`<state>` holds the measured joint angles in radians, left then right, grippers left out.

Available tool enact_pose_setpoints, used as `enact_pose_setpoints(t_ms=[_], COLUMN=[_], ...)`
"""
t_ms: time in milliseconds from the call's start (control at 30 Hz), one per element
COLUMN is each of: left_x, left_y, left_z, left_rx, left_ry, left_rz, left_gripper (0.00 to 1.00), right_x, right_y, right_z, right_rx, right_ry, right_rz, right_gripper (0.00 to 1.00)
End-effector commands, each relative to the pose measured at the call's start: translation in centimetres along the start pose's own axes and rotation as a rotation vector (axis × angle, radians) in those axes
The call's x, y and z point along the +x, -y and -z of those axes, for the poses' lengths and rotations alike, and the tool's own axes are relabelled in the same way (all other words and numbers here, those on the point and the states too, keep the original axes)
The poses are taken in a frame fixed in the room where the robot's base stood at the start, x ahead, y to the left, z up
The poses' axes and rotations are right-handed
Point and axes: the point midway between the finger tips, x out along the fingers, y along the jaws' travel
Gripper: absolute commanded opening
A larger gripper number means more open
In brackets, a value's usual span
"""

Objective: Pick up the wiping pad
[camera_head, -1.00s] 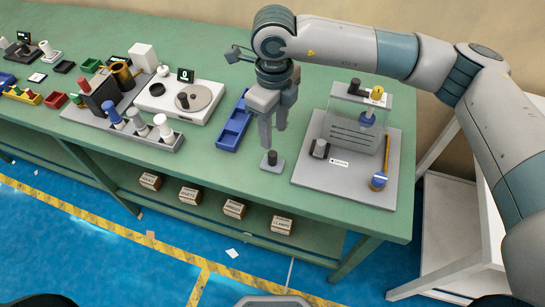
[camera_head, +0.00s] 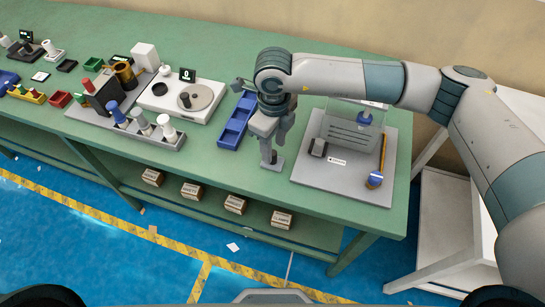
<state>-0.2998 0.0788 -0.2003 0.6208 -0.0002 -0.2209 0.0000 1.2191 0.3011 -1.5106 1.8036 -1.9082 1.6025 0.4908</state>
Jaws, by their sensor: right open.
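The wiping pad (camera_head: 273,165) is a small grey block with a dark grip on top, standing near the front of the green table between the blue tray and the grey board. My right gripper (camera_head: 272,147) points down right over it, with its fingers around or just above the grip. The fingers hide most of the grip, so contact cannot be told. The right gripper is open. My left gripper is out of view.
A blue tray (camera_head: 238,121) lies just left of the gripper. A grey board (camera_head: 340,183) with a clear box, a dark knob and a blue-tipped brush is at the right. A white scale (camera_head: 207,108) and a tool rack (camera_head: 142,136) stand farther left.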

Motion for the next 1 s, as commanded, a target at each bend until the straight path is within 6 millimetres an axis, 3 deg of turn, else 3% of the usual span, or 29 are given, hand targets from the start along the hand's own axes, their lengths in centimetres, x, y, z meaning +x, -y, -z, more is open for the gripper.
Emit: enact_pose_setpoints(t_ms=[100,333,833,867,1000], left_x=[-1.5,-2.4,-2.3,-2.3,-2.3], left_y=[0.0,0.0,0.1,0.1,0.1], left_z=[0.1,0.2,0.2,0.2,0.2], left_rx=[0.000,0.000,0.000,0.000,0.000], left_ry=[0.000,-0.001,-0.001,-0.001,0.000], left_rz=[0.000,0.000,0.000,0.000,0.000], left_gripper=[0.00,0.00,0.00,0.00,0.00], right_x=[0.9,3.5,3.8,3.8,3.8], right_y=[-0.2,-0.2,-0.1,-0.1,-0.1], right_z=[0.1,0.1,0.1,0.1,0.1], right_rx=[0.001,0.001,0.001,0.001,0.001], right_ry=[-0.003,-0.002,0.000,0.000,0.000], right_rz=[-0.002,-0.001,0.000,0.000,0.000], right_gripper=[0.41,0.41,0.41,0.38,0.05])
